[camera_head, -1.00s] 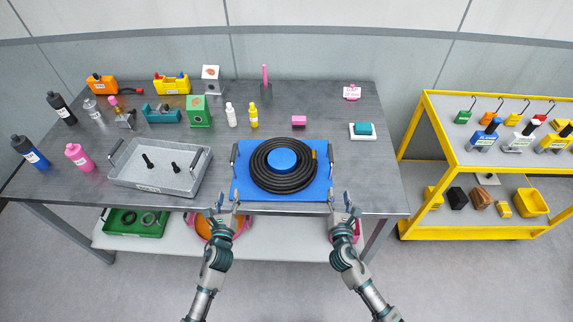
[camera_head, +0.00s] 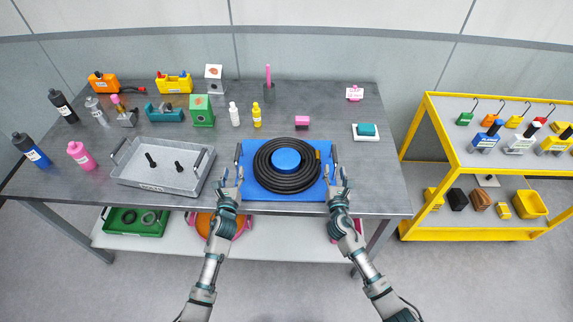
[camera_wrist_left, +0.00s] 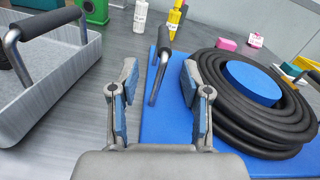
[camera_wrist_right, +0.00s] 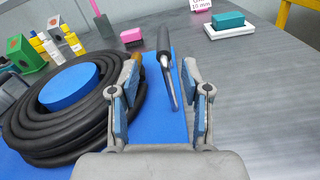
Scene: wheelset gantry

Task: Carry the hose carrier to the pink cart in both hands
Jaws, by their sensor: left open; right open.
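The hose carrier is a blue board (camera_head: 260,193) with a coiled black hose (camera_head: 262,172) around a blue hub (camera_head: 286,161). It lies on the grey table near the front edge, with a dark bar handle at its left and right sides. My left gripper (camera_head: 230,178) is open at the carrier's left side; in the left wrist view the left handle (camera_wrist_left: 160,75) stands ahead, between the fingertips. My right gripper (camera_head: 338,178) is open at the right side; in the right wrist view the right handle (camera_wrist_right: 166,75) stands ahead between the fingers. Neither gripper touches a handle. No pink cart shows.
A grey tray (camera_head: 150,184) with two dark handles stands left of the carrier, close to my left gripper. Bottles and several small items fill the table's back and left. A yellow cart (camera_head: 410,232) stands at the right.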

